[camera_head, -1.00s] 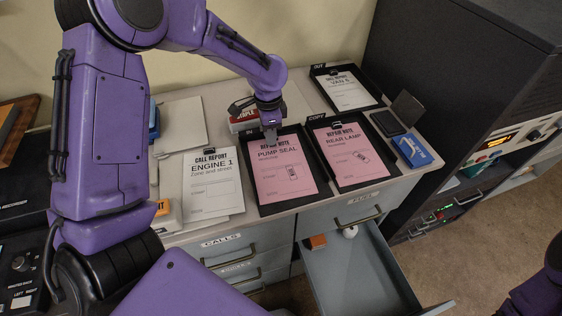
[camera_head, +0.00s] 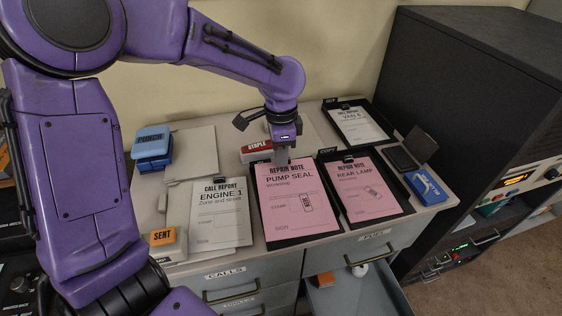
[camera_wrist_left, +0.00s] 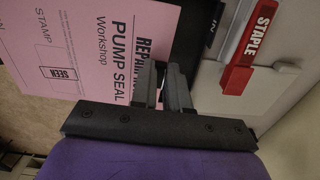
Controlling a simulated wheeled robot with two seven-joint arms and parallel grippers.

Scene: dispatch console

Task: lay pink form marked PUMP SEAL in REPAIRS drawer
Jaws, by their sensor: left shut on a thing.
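The pink form marked PUMP SEAL (camera_head: 285,203) lies over a black tray (camera_head: 299,240) on the desk, with a SEEN stamp mark on it. My left gripper (camera_head: 283,160) is at the form's top edge, shut on it. In the left wrist view the fingers (camera_wrist_left: 162,88) pinch the pink form (camera_wrist_left: 105,45) beside the REPAIR NOTE heading. Below the desk top at right, a grey drawer (camera_head: 345,298) stands open, mostly cut off by the frame; no label on it is readable. My right gripper is out of view.
A second pink form, REAR LAMP (camera_head: 366,190), lies in the tray to the right. A white ENGINE 1 report (camera_head: 221,215), a red stapler (camera_head: 256,151), SENT (camera_head: 167,244) and PUNCH (camera_head: 152,145) items surround it. The open drawer holds an orange box (camera_head: 325,280). A dark cabinet (camera_head: 455,100) stands at right.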

